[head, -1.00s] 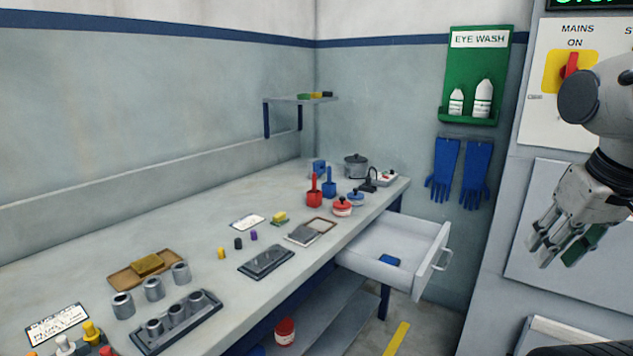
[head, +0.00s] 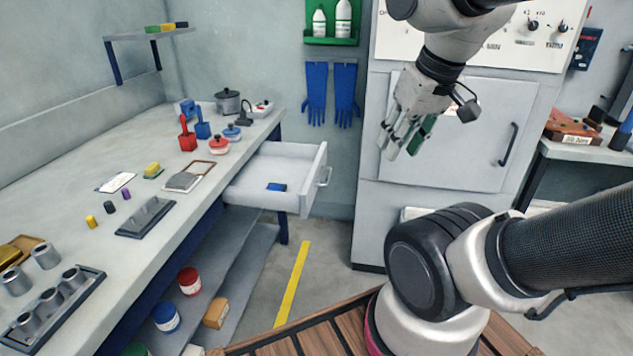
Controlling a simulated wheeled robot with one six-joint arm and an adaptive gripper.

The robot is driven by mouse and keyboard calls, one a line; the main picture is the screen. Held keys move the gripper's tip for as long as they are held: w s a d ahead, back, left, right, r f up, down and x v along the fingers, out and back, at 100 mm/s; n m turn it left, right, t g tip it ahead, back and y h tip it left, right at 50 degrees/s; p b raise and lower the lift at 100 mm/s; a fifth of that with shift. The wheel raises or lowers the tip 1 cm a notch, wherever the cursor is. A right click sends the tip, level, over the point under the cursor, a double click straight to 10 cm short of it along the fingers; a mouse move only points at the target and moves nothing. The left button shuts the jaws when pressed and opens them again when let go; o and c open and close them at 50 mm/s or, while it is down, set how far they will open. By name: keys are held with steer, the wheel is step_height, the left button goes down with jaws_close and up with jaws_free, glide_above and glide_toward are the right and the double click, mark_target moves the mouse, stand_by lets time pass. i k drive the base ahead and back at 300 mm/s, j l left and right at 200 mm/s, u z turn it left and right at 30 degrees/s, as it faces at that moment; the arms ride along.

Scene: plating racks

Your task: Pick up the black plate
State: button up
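A small dark piece (head: 181,24), which looks like the black plate, lies at the right end of the wall shelf. A yellow piece (head: 167,27) and a green piece (head: 152,29) lie in a row to its left. My gripper (head: 402,143) hangs in the air in front of the grey cabinet, fingers pointing down, well right of the shelf and touching nothing there. A dark green flat piece (head: 422,134) shows at its right finger. I cannot tell whether it is held or part of the gripper, nor how far the fingers are open.
The wall shelf (head: 140,37) is above the bench (head: 70,165). The drawer (head: 255,192) stands open with a blue piece (head: 276,187) inside. A dark tray (head: 147,217), pots and cylinders stand on the bench. Floor with a yellow stripe (head: 292,285) is clear beside it.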

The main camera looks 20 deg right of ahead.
mark_target(275, 187)
steer(key=i+l, duration=0.1)
steer(key=i, duration=0.75)
